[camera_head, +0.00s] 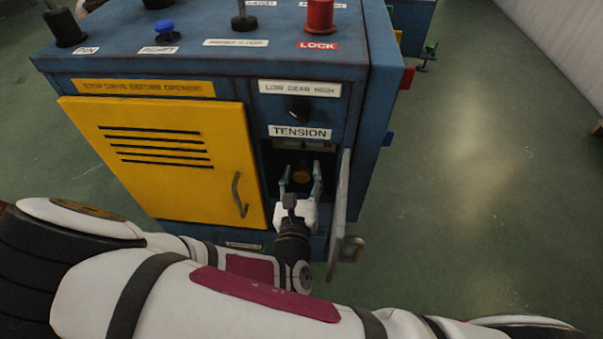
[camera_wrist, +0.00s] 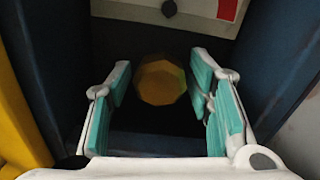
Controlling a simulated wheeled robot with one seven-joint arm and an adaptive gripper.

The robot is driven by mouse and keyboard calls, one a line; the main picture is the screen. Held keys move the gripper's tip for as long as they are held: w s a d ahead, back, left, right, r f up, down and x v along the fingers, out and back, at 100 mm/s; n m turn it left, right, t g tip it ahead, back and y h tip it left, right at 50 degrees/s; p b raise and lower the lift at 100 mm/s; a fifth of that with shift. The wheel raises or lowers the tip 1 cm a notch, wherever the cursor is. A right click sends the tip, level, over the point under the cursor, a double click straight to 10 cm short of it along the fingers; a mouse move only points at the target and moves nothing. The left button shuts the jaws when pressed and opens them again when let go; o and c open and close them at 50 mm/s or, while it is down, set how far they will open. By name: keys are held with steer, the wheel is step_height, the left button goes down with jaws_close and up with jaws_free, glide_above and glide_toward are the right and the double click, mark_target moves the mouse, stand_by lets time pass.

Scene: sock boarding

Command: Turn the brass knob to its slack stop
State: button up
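The brass knob (camera_head: 301,175) sits in a dark recess under the TENSION label (camera_head: 299,132) on the blue machine. In the wrist view the knob (camera_wrist: 160,80) is a faceted, yellowish disc facing me. My gripper (camera_head: 301,180) reaches into the recess from the front. In the wrist view my gripper (camera_wrist: 162,95) is open, with a teal-padded finger on each side of the knob. Dark gaps show between both pads and the knob, so I see no contact. The knob's shaft is hidden.
A small open door (camera_head: 341,205) stands just right of my gripper. A closed yellow door (camera_head: 165,155) with a handle is to the left. The floor at right is clear.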

steer(key=c, duration=0.7)
steer(key=shift+r+n+p, duration=0.1)
steer(key=shift+n+p, duration=0.2)
steer(key=shift+p, duration=0.2)
